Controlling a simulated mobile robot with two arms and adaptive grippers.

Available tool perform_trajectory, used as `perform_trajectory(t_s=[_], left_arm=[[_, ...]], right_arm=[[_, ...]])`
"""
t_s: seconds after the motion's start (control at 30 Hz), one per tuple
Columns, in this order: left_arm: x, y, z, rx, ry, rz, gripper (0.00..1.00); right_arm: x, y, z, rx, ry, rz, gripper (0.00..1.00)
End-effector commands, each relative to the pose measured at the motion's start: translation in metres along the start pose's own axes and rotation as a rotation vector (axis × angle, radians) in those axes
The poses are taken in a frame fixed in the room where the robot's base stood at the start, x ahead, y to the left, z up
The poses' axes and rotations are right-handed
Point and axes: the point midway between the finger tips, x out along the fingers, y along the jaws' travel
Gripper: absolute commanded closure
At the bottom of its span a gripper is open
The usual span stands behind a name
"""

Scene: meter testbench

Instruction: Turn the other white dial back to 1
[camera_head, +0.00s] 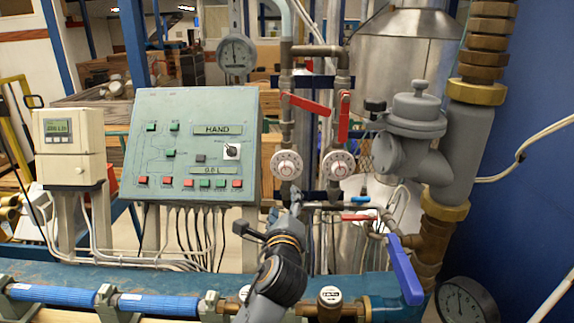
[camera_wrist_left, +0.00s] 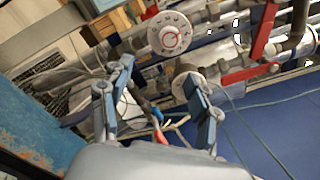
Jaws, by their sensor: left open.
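Two round white dials sit side by side on the pipework in the head view, a left dial (camera_head: 286,165) and a right dial (camera_head: 338,165). Their settings are too small to read. My left gripper (camera_head: 295,200) is just below the left dial, its fingers small in this view. In the left wrist view the gripper (camera_wrist_left: 158,72) is open with nothing between its fingers. One dial (camera_wrist_left: 170,35) faces the camera beyond the fingertips. Another white disc (camera_wrist_left: 183,82) is partly hidden behind the right finger. My right gripper does not show.
A red lever (camera_head: 305,104) and an upright red lever (camera_head: 343,115) are above the dials. A blue lever (camera_head: 404,270) is at lower right. A green control panel (camera_head: 190,110) stands left, a grey meter (camera_head: 412,120) right. Pipes crowd the area around the gripper.

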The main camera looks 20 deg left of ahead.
Motion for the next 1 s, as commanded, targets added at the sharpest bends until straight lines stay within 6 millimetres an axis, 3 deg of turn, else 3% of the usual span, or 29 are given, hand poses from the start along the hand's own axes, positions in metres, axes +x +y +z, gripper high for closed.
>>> perform_trajectory(t_s=[0.1, 0.17, 0.4, 0.5, 0.63, 0.8, 1.0], left_arm=[[0.004, -0.006, 0.002, 0.026, -0.008, -0.013, 0.39], [0.009, -0.008, 0.003, 0.029, -0.009, -0.014, 0.39], [0.048, -0.009, 0.004, 0.027, -0.009, -0.01, 0.39], [0.068, -0.008, 0.004, 0.026, -0.009, -0.01, 0.39], [0.092, -0.009, 0.004, 0.025, -0.008, -0.01, 0.39], [0.117, -0.008, 0.004, 0.024, -0.007, -0.011, 0.39], [0.135, -0.007, 0.003, 0.023, -0.008, -0.011, 0.39]], right_arm=[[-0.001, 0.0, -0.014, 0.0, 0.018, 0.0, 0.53], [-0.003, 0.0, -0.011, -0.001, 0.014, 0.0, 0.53], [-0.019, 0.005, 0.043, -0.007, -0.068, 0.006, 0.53], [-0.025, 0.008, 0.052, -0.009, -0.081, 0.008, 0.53], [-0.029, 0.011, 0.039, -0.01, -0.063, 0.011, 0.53], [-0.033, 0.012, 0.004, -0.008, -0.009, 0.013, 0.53], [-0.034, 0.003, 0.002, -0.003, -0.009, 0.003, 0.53]])
